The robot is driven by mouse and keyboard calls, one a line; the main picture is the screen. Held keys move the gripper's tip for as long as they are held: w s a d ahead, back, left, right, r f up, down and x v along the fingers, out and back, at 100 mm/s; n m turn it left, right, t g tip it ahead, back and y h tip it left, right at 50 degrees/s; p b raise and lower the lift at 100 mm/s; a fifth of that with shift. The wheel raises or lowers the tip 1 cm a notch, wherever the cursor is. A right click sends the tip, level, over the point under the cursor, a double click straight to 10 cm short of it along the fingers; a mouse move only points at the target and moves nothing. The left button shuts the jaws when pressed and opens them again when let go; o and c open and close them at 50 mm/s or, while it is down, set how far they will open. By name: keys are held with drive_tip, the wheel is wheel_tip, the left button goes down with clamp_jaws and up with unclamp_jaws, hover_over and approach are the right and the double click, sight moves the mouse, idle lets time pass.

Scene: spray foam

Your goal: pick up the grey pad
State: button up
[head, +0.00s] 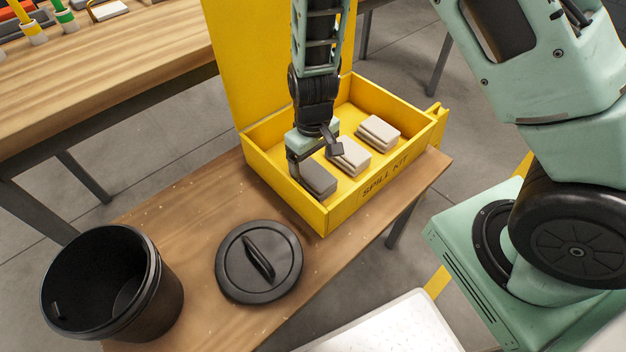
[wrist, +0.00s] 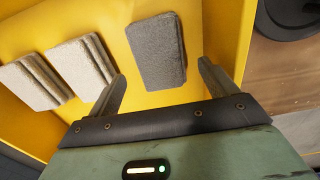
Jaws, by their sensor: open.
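The grey pad (head: 319,180) lies in the near left end of the yellow spill kit box (head: 341,213). In the wrist view the grey pad (wrist: 158,52) is flat on the yellow floor, ahead of the fingers and roughly between their lines. My gripper (head: 314,161) is inside the box, above the grey pad. In the wrist view my gripper (wrist: 163,83) has its two fingers spread apart with nothing between them. The head view does not show clearly how high the fingertips are over the pad.
Two lighter pad stacks, a cream one (head: 351,157) and another (head: 378,132), lie to the right in the box. The box's lid (head: 233,62) stands open behind. A black bucket (head: 160,290) and its black lid (head: 231,280) are on the wooden bench (head: 190,219).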

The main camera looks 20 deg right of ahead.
sight(313, 173)
drive_tip(key=shift+f+b, duration=0.65)
drive_tip(key=shift+f, duration=2.1)
drive_tip(key=shift+c, duration=0.4)
drive_tip(key=c, duration=1.1)
wheel_tip(313, 173, up, 10)
drive_tip(key=shift+r+p, duration=0.1)
drive_tip(key=shift+p, duration=1.15)
